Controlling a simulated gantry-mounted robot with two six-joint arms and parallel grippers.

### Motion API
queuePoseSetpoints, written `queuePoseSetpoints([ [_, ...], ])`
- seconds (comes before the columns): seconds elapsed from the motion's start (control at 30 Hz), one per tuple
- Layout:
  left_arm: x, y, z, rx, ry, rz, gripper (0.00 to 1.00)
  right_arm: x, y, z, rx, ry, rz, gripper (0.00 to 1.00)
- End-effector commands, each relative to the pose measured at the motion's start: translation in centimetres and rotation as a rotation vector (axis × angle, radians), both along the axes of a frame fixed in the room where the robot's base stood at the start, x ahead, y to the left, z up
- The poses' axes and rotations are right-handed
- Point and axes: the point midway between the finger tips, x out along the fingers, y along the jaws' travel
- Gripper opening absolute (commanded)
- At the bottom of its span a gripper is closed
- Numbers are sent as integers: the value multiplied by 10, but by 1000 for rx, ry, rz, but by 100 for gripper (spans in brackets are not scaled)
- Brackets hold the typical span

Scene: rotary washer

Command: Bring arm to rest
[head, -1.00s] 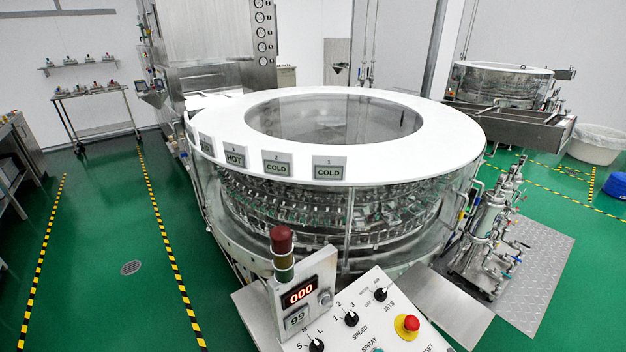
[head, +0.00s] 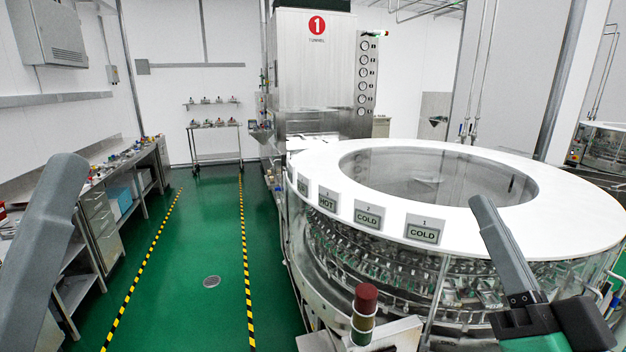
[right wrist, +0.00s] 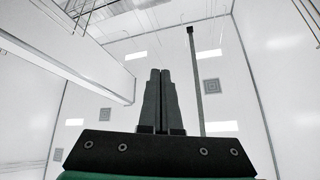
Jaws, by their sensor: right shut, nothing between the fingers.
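My right gripper (head: 482,205) rises at the lower right of the head view, in front of the rotary washer (head: 470,165). Its grey fingers are together with nothing between them. The right wrist view also shows the closed fingers (right wrist: 159,75) pointing toward the white ceiling and walls. At the left edge of the head view, a grey part of my left gripper (head: 62,170) sticks up. Only one grey piece of it shows, so its opening cannot be told. The washer has a white ring top with HOT and COLD signs and glassware inside.
A steel tunnel machine (head: 312,80) stands behind the washer. A steel workbench (head: 95,190) with several items lines the left wall. A small cart (head: 213,140) stands at the back. The green floor (head: 205,250) with striped lines is clear. A red-capped beacon (head: 365,300) shows at the bottom.

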Motion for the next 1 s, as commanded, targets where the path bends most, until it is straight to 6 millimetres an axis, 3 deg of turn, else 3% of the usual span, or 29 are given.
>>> queuePoseSetpoints([
  [0.03,0,0,0,0,0,0,95,-25,9,27,-38,-77,-16,0],
  [0.1,0,0,0,0,0,0,95,-58,13,55,-96,-169,-67,0],
  [0.2,0,0,0,0,0,0,95,-109,5,79,-217,-280,-222,0],
  [0.23,0,0,0,0,0,0,95,-113,2,77,-274,-277,-283,0],
  [0.27,0,0,0,0,0,0,95,-105,2,73,-334,-252,-328,0],
  [0.3,1,0,28,0,3,0,95,-105,3,103,-338,-254,-331,0],
  [0.57,0,0,129,0,-1,0,95,-104,2,201,-333,-252,-325,0],
  [0.8,0,0,242,0,-1,0,95,-104,2,314,-332,-251,-324,0],
  [0.9,0,0,274,0,-1,0,95,-103,2,346,-333,-251,-324,0],
  [1.0,0,0,290,0,0,0,95,-103,2,362,-333,-251,-324,0],
])
